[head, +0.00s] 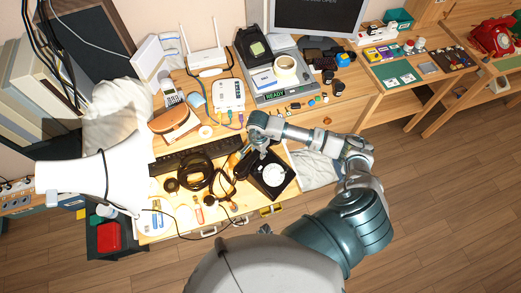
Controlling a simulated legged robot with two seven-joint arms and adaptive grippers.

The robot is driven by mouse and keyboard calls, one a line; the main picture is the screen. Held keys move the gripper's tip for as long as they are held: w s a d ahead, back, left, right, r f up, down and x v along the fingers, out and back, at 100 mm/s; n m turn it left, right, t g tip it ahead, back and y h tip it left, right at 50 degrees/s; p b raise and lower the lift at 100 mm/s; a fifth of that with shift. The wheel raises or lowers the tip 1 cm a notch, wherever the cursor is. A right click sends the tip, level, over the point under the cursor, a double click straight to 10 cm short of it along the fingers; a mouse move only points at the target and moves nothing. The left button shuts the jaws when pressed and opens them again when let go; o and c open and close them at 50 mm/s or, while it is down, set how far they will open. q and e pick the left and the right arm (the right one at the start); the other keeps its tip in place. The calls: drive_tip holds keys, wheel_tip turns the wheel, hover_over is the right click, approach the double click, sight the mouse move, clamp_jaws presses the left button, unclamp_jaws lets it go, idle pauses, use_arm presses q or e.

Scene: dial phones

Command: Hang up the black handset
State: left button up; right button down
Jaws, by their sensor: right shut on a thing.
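The black phone (264,188) with its pale round dial stands near the front edge of the wooden desk, right of centre. My right gripper (247,157) reaches in from the right and is at the phone's upper left side. It is shut on the black handset (241,166), which shows as a dark bar beside the phone body. The gripper and arm hide part of the handset and the phone's top. I cannot tell whether the handset touches the cradle. My left gripper is not in view.
A large white cone-shaped object (85,185) covers the left foreground. A scale (285,92) and a white router (228,95) stand behind. A red phone (494,38) is far right.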

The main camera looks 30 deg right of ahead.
drive_tip(key=shift+a+r, duration=0.25)
drive_tip(key=shift+a, duration=1.1)
drive_tip(key=shift+d+f, duration=0.15)
drive_tip(key=shift+d, duration=0.55)
drive_tip(key=shift+a, duration=0.7)
drive_tip(key=shift+d, duration=1.2)
drive_tip(key=shift+a+b, duration=0.3)
drive_tip(key=shift+a, duration=0.25)
drive_tip(key=shift+d, duration=0.25)
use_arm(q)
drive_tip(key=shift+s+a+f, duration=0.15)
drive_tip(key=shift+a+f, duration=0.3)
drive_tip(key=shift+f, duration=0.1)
use_arm(e)
drive_tip(key=shift+d, duration=0.45)
